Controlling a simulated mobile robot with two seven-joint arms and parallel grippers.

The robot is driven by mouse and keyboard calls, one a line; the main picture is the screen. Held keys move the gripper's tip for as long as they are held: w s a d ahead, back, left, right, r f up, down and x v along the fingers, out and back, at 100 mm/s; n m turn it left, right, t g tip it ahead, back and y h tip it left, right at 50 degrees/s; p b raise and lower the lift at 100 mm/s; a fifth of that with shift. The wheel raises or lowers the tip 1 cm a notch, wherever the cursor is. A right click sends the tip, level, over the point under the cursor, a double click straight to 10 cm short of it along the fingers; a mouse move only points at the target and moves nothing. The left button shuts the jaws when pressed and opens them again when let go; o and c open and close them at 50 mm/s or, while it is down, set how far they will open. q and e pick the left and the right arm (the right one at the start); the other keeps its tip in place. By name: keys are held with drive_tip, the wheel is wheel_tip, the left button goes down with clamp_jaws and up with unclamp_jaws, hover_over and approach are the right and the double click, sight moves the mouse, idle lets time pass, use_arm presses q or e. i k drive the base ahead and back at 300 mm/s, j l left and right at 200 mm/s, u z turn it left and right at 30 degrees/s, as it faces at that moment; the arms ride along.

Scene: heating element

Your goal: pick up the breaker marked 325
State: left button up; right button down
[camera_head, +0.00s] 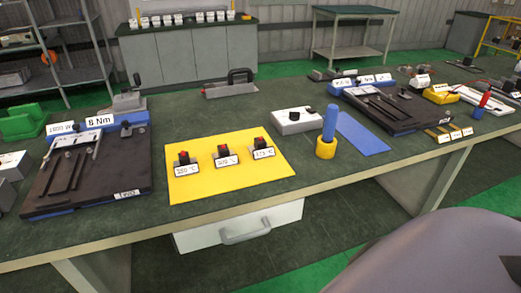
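Three small black breakers with red tops stand in a row on a yellow mat (200,192) on the workbench. Each has a white temperature label in front of it. The left breaker (184,158) has a label that looks like 250 or 280 °C. The middle breaker (222,151) has a label too small to read surely; it may be 325 °C. The right breaker (260,143) looks marked 375 °C. Neither of my grippers is in view, and nothing holds the breakers.
A black fixture (85,175) stands left of the mat, and another fixture (395,110) is at the right. A white box (294,121) and a blue cylinder in a yellow ring (326,148) stand right of the mat. A large grey rounded shape (430,255) fills the lower right.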

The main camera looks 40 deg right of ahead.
sight(260, 150)
drive_tip(key=z, duration=1)
drive_tip(key=k, duration=0.05)
